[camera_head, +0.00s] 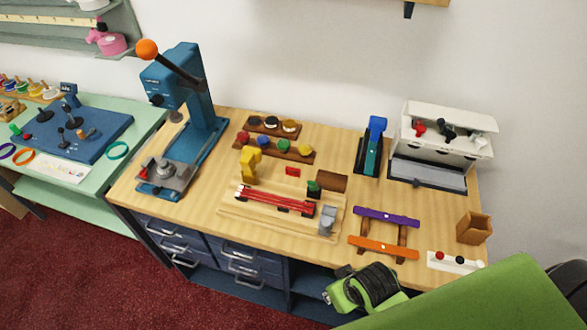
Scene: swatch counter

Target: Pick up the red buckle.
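A small flat red piece (292,171), which may be the red buckle, lies on the wooden bench top behind the wooden board with the red strap (275,201). It is too small to make out its shape. Another small red item (419,129) is in the white box at the back right; I cannot tell what it is. My green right arm comes in from the lower right, and its black and green end (365,288) is over the bench's front edge, well apart from the red piece. Its fingers cannot be made out. My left gripper is not in view.
A blue press (190,95) with an orange knob stands at the left of the bench. A yellow figure-shaped piece (249,162) and a brown block (332,182) flank the red piece. Racks of coloured knobs (274,148) stand behind. A purple bar (387,216) and orange bar (383,248) lie right.

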